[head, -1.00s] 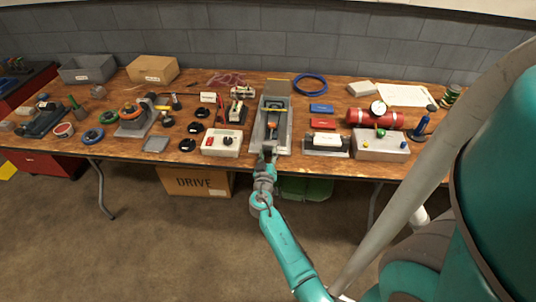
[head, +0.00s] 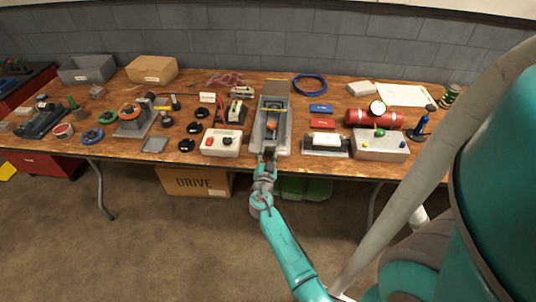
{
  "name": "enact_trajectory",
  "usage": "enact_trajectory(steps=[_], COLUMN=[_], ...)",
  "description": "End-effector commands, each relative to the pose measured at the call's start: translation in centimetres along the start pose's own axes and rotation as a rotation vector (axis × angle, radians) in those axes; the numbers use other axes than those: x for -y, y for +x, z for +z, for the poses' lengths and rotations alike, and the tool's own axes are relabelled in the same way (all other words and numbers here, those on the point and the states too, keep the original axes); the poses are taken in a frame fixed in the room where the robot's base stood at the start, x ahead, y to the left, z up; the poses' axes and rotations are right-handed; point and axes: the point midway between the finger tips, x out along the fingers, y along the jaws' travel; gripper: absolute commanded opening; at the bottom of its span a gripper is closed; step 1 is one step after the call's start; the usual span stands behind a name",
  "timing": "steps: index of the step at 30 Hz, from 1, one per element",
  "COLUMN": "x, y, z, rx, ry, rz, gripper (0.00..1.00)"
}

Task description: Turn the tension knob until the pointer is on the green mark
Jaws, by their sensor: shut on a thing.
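A long grey tray-like unit (head: 284,134) stands at the middle of the table, its near end at the front edge. Inside it are a small orange part (head: 271,126) and a yellow strip (head: 273,109). My gripper (head: 267,154) is at the unit's near end, shut on what appears to be the tension knob. The knob itself is hidden by the gripper. The pointer and the green mark are too small to make out in the head view.
A white switch box (head: 221,144) with red and black buttons stands close on the left. A black-and-white block (head: 325,145) and a grey box with coloured knobs (head: 381,147) stand on the right. A cardboard box (head: 194,182) is under the table.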

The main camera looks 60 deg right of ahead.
Motion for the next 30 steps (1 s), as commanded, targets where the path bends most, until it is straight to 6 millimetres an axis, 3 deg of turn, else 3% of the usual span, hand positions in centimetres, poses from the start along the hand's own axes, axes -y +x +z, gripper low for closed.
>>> enact_trajectory(steps=[23, 24, 26, 30], x=[-0.15, -0.15, -0.14, -0.10], y=[-0.09, -0.09, -0.08, -0.05], z=[0.23, 0.23, 0.21, 0.14], rx=[0.004, 0.004, 0.004, 0.002], ry=[0.102, 0.102, 0.102, 0.102], rz=[0.001, 0.002, 0.001, 0.001], gripper=[0.06, 0.48, 0.63, 0.65])
